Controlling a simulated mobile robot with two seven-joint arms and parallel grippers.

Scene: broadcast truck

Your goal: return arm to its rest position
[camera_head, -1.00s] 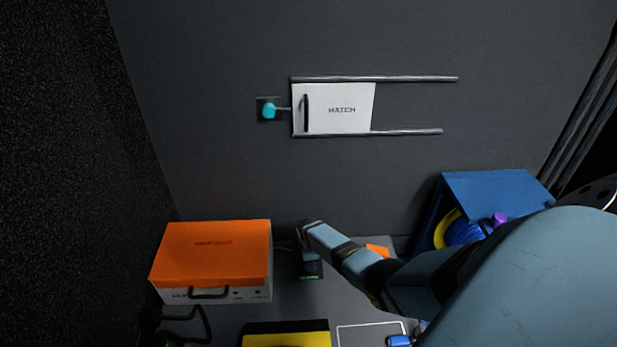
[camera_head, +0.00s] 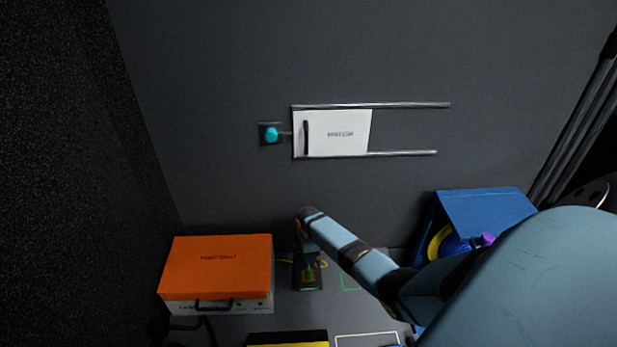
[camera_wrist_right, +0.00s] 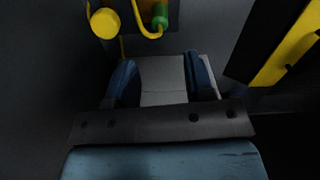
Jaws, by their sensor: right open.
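My right arm comes in from the right in the head view. Its gripper (camera_head: 308,272) hangs down above the grey worktop, to the right of the orange-topped case. In the right wrist view my right gripper (camera_wrist_right: 161,85) has its two blue fingers spread apart, with nothing held between them. A yellow round part (camera_wrist_right: 104,23) and a green plug-like part with a yellow cable (camera_wrist_right: 160,16) lie beyond the fingertips. My left gripper is in neither view.
The orange-topped case (camera_head: 217,265) stands at the left. A blue open bin (camera_head: 485,213) with yellow, blue and purple items stands at the right. A white hatch (camera_head: 334,133) on rails and a cyan knob (camera_head: 271,134) are on the back wall. A yellow-black box (camera_head: 288,339) sits in front.

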